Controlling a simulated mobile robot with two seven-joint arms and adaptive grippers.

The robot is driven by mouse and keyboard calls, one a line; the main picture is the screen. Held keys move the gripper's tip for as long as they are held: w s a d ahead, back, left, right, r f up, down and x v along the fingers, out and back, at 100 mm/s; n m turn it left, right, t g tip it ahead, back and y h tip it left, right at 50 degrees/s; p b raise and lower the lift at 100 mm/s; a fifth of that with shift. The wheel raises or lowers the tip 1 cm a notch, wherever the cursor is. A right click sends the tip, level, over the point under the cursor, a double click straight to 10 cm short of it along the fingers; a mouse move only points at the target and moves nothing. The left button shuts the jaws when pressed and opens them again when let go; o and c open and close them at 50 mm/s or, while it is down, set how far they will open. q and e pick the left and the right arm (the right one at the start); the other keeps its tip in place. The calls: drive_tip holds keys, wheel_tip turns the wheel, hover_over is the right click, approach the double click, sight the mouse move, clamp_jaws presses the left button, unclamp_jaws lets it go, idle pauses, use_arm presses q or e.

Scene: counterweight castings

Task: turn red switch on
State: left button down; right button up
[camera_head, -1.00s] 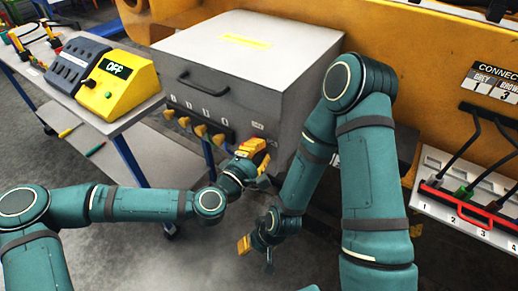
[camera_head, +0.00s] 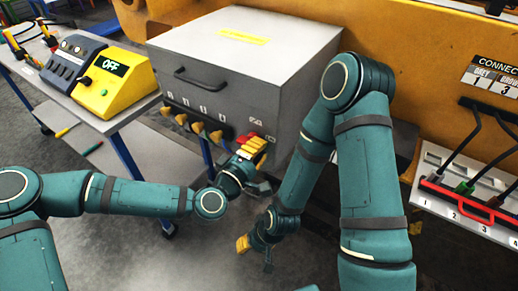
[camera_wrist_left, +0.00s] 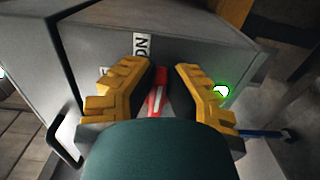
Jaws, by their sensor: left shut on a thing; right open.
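The red switch (camera_head: 243,138) is on the front of the grey box (camera_head: 240,100), near its right end. In the left wrist view the red switch (camera_wrist_left: 157,92) shows between the yellow fingers of my left gripper (camera_wrist_left: 166,70). My left gripper (camera_head: 253,148) is at the box front, shut on the red switch. A label reading "ON" (camera_wrist_left: 143,46) shows just beyond the fingers. A small green light (camera_wrist_left: 221,90) glows beside the right finger. My right gripper (camera_head: 256,252) is open and empty, lower down, in front of the box and apart from it.
Several yellow knobs (camera_head: 197,127) line the box front left of the switch. A yellow unit reading "OFF" (camera_head: 118,84) stands on the cart at left. A rack with coloured levers (camera_head: 465,200) is at right. Open floor lies in front.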

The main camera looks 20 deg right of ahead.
use_arm(q)
drive_tip(key=shift+w+a+r, duration=0.1)
drive_tip(key=shift+w+a, duration=0.05)
drive_tip(key=shift+w, duration=0.1)
drive_tip(key=c, duration=1.2)
unclamp_jaws()
drive_tip(key=shift+o, duration=1.1)
drive_tip(key=shift+w, duration=0.1)
drive_tip(key=shift+s, duration=0.2)
drive_tip(key=v, duration=0.7)
drive_tip(key=shift+s+a, duration=0.1)
